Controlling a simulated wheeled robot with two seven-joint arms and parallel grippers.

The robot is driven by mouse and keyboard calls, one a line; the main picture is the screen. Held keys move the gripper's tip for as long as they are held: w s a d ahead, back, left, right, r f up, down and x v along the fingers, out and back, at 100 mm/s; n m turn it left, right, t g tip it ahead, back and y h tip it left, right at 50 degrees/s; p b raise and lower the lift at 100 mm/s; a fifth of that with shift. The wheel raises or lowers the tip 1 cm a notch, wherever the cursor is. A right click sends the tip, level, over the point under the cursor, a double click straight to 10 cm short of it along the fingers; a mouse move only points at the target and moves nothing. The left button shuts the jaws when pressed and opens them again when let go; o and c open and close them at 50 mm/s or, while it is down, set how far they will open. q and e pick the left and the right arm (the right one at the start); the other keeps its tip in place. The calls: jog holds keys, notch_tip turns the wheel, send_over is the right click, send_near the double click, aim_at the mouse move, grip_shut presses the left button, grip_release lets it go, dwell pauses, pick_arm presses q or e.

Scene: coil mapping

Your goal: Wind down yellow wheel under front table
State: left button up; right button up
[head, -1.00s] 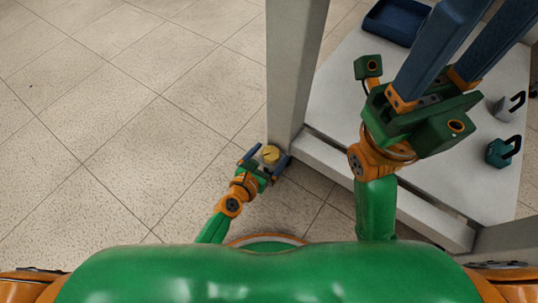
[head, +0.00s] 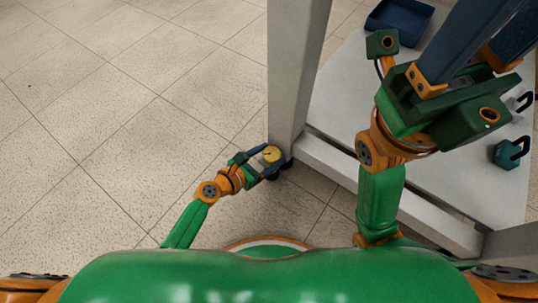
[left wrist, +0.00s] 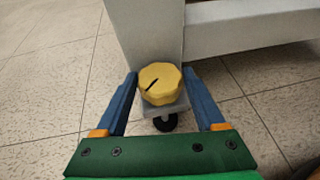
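The yellow wheel (head: 271,154) is a scalloped knob with a dark line on top, low at the foot of the table's grey leg. In the left wrist view the yellow wheel (left wrist: 160,83) sits between the blue fingers of my left gripper (left wrist: 161,78), above a small dark caster. The fingers are spread, one on each side, very near the wheel; I cannot tell whether they touch it. In the head view my left gripper (head: 275,157) reaches it from the lower left. My right gripper (head: 483,30) is raised over the table, its fingers apart and their tips cut off.
The white table (head: 345,95) has a thick leg (head: 294,70) and a low front beam (head: 400,195) close to my left gripper. A blue tray (head: 398,20) and a teal weight with a hook (head: 507,153) are on the table. The tiled floor at left is clear.

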pick_arm(q)
jog(key=o, duration=0.3)
